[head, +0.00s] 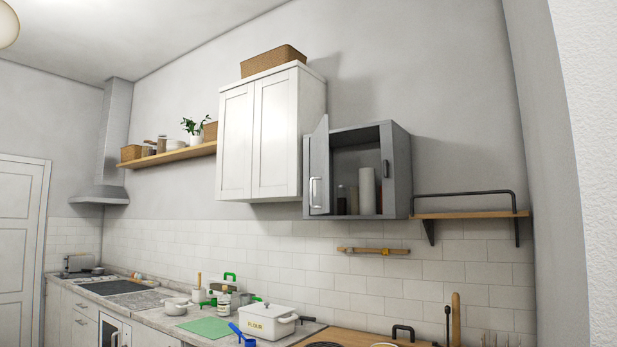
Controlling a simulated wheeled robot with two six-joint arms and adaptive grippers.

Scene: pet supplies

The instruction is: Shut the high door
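A grey wall cabinet (355,131) hangs high on the wall, right of a white cabinet. Its grey door (320,153) stands open at the left side of the opening, swung outward and seen at a steep angle. A pale bar handle (316,191) is on this door. Inside stand a pale cylinder (366,190) and smaller containers. Neither of my grippers is in view.
The white cabinet (262,130) is shut, close to the open door, with a wicker basket (273,61) on top. A wooden shelf with a black rail (470,213) is at right. Below, the counter holds a flour tin (267,320), pots and boards. The air before the cabinet looks clear.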

